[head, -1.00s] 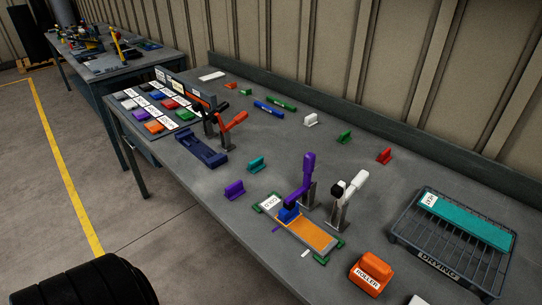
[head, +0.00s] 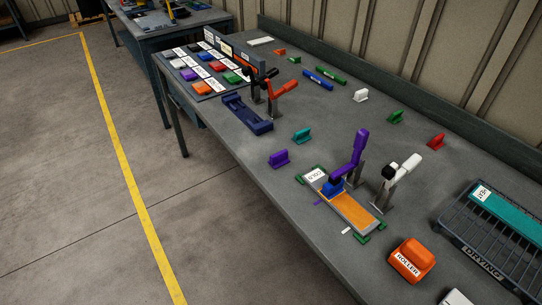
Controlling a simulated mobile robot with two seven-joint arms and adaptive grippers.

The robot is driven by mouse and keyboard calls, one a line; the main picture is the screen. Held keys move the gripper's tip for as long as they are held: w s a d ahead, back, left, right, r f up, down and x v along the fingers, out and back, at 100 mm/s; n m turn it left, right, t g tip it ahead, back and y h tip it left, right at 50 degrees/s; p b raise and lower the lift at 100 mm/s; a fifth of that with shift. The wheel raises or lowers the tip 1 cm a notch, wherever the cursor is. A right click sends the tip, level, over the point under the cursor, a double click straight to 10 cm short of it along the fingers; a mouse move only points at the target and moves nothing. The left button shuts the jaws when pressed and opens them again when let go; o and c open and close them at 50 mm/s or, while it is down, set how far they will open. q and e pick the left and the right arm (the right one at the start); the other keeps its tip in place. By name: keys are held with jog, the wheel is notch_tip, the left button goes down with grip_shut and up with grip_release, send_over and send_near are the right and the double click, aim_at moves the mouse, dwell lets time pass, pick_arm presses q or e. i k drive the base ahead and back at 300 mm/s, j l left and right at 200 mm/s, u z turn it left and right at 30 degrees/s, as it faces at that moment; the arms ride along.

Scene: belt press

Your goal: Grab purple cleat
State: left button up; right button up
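A small purple cleat (head: 279,158) stands on the grey workbench (head: 232,152) near its front edge. It is left of the orange belt press plate (head: 354,212) and in front of a teal cleat (head: 302,136). Nothing touches it. A separate purple block (head: 188,75) sits in the labelled rack at the far left of the bench. Neither of my grippers shows in the head view.
A dark blue fixture (head: 247,114) lies left of the cleat. Purple-handled (head: 355,155) and white-handled (head: 397,179) clamps stand by the press. An orange roller block (head: 411,259) and drying rack (head: 483,262) are at the right. The floor in front is open.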

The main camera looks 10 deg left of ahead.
aim_at(279, 158)
jog(key=u, duration=0.25)
jog(key=z, duration=1.3)
jog(key=j+z, duration=0.9)
jog(key=k+j+z, duration=0.15)
jog(key=j+z, duration=0.35)
jog(key=k+j+z, duration=0.2)
jog(key=j+z, duration=0.25)
